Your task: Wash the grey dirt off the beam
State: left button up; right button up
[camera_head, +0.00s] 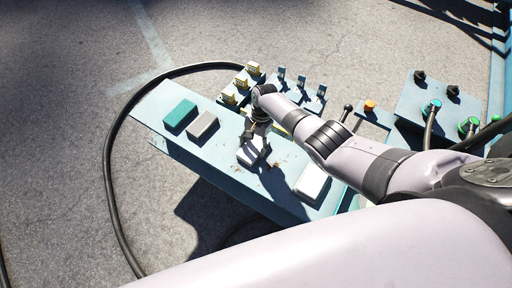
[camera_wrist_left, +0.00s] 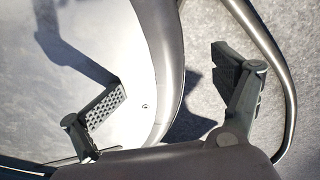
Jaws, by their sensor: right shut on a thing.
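The light blue beam (camera_head: 225,166) runs diagonally across the head view. Small brown and dark specks show on its top near my right gripper. My right gripper (camera_head: 254,146) points down over the middle of the beam, shut on a small pale block (camera_head: 250,156) at or just above the surface. The fingers and arm partly hide this block, and contact with the beam cannot be told. My left gripper (camera_wrist_left: 170,88) is open and empty in the left wrist view, its fingers wide apart.
A teal block (camera_head: 180,114), a grey block (camera_head: 202,125) and a white block (camera_head: 312,183) lie on the beam. Yellow clamps (camera_head: 241,82) and blue brackets (camera_head: 300,82) stand behind. A black cable (camera_head: 109,180) loops around the left end. Levers and buttons are at right.

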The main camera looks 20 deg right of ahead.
pick_arm(q)
jog(key=shift+a, duration=0.2)
pick_arm(e)
jog(key=shift+f, duration=0.1)
jog(key=shift+r+p, duration=0.4)
notch_tip(320, 180, up, 5)
jog(key=p, duration=0.5)
jog(key=shift+r+p, duration=0.2)
jog(key=shift+p, duration=0.1)
pick_arm(q)
notch_tip(320, 180, up, 6)
jog(key=shift+a+r, duration=0.15)
jog(key=shift+a, duration=0.15)
pick_arm(e)
notch_tip(320, 180, up, 3)
jog(key=p, duration=0.3)
pick_arm(q)
jog(key=r, duration=0.3)
jog(key=shift+w+a+r, duration=0.1)
jog(key=shift+a, duration=0.1)
